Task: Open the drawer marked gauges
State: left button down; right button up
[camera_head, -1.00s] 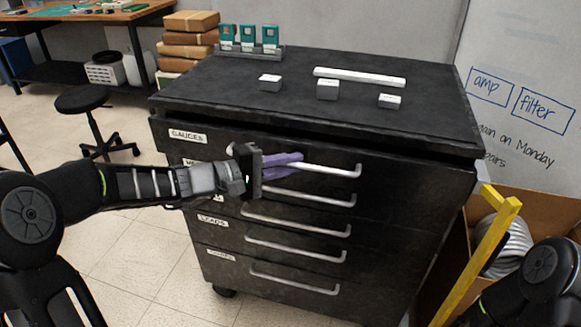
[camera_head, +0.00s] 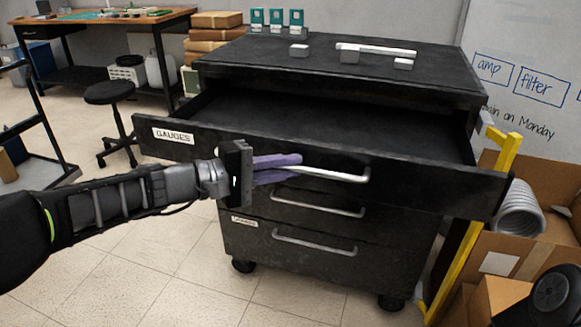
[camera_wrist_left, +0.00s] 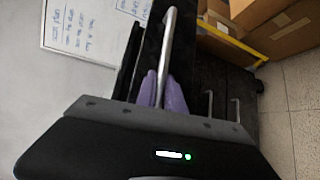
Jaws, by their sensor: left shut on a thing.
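The drawer marked GAUGES (camera_head: 420,184) is the top drawer of a black wheeled cabinet. It is pulled well out, and the part of its inside that shows looks empty. Its white label (camera_head: 173,136) is at the left end of the front. My left gripper (camera_head: 298,168), with purple fingers, is shut on the drawer's silver bar handle (camera_head: 345,177) near the handle's left end. In the left wrist view the handle (camera_wrist_left: 168,50) runs up from between the purple fingers (camera_wrist_left: 160,92). My right gripper is not in view.
Lower drawers with handles (camera_head: 315,241) sit below. Blocks and a white bar (camera_head: 375,48) lie on the cabinet top (camera_head: 250,55). A yellow frame (camera_head: 478,225) and cardboard boxes (camera_head: 535,270) stand close on the right. A stool (camera_head: 110,92) and open floor are left.

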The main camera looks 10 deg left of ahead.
pick_arm(q)
jog(key=shift+s, duration=0.25)
jog(key=c, duration=1.7)
grip_release()
jog(key=shift+c, duration=0.2)
jog(key=shift+a, duration=0.15)
jog(key=v, duration=0.7)
jog(key=shift+s+a+p, duration=0.15)
jog(key=shift+a+p, duration=0.05)
jog(key=shift+p, duration=0.1)
